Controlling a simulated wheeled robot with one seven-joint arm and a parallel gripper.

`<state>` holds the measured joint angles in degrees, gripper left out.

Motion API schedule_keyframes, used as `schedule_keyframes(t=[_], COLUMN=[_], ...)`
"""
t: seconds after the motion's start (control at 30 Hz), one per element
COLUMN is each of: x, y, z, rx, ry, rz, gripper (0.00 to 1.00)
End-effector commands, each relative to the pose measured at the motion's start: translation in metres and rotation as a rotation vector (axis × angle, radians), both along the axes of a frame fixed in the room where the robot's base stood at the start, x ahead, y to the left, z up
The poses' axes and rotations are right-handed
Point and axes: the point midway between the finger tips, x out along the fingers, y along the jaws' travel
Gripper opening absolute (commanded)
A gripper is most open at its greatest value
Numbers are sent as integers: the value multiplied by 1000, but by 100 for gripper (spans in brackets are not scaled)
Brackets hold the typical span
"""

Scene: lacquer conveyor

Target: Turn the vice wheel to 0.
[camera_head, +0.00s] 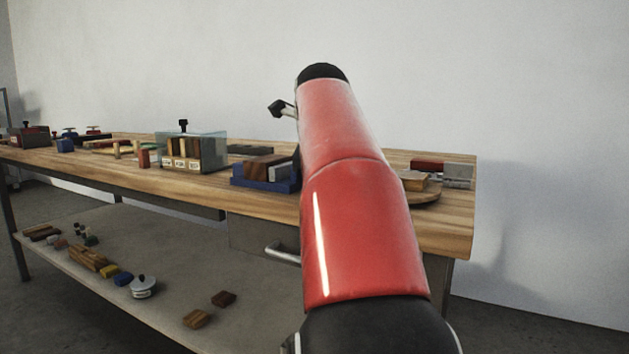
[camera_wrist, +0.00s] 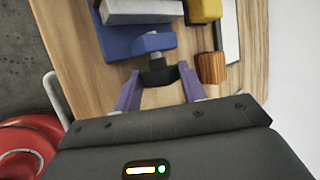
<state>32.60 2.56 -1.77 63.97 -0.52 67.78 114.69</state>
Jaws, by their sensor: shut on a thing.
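The blue vice (camera_head: 262,183) sits on the wooden bench, left of my red arm in the head view, with a brown block and a grey block at it. In the wrist view the vice (camera_wrist: 112,45) is at the top, with its dark vice wheel (camera_wrist: 157,77) toward me. My gripper (camera_wrist: 160,71) has its purple fingers on both sides of the wheel and is shut on it. I cannot read any mark or number on the wheel. In the head view my arm hides the gripper and the wheel.
A clear case (camera_head: 208,150) with labelled yellow and brown pieces stands left of the vice. A ribbed wooden piece (camera_wrist: 211,68) and a yellow piece (camera_wrist: 205,9) are right of the wheel. A drawer handle (camera_head: 282,254) sticks out below the bench top. A lower shelf (camera_head: 170,262) holds loose pieces.

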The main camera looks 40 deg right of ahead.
Motion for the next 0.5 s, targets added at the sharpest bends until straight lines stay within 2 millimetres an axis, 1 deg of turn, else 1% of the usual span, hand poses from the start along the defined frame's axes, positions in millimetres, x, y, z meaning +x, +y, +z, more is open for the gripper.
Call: schedule_keyframes(t=[0.27, 0.3, 0.43, 0.5], x=[0, 0, 0, 0], y=[0, 0, 0, 0], z=[0, 0, 0, 0], rx=[2, 2, 3, 3], ry=[2, 2, 2, 3], rz=[0, 0, 0, 1], gripper=[18, 46, 63, 63])
